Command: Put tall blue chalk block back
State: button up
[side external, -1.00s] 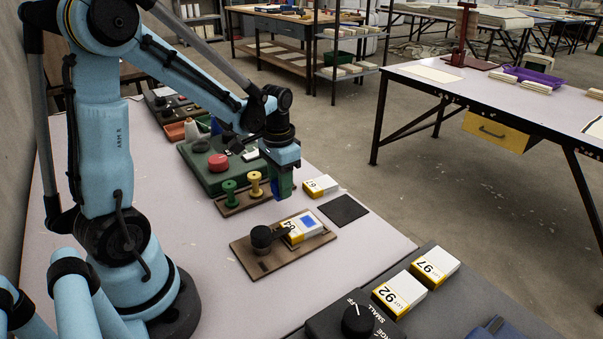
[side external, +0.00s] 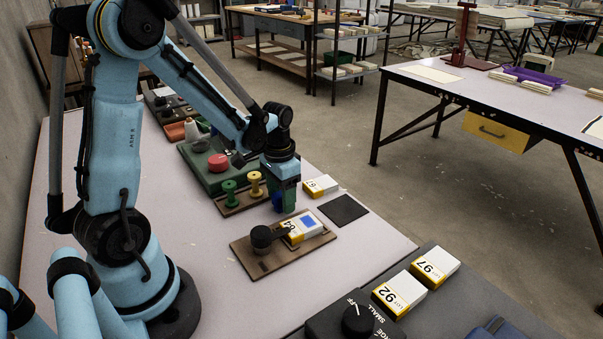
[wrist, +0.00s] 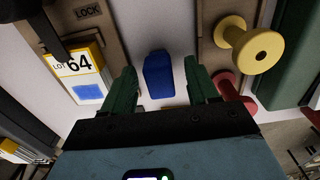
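The tall blue chalk block (wrist: 158,76) shows between my two green fingers in the wrist view, with a visible gap on each side. My gripper (side external: 288,206) points down close above the table, right of the spools. It is open; its fingers (wrist: 163,71) stand apart around the block. I cannot tell whether the block's base rests on the table.
A brown board with yellow (side external: 255,184) and green (side external: 229,193) spools lies to the left. A LOT 64 box (side external: 302,227) sits on a brown board (side external: 243,252) in front. Another small box (side external: 320,186) and a dark square pad (side external: 344,209) lie to the right.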

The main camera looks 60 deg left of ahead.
notch_tip(320, 180, up, 12)
jog(key=s+d+t, duration=0.3)
jog(key=d+t, duration=0.4)
jog(key=d, duration=0.4)
jog(key=shift+s+d+r, duration=0.25)
jog(key=shift+s+d, duration=0.15)
dwell(1.0)
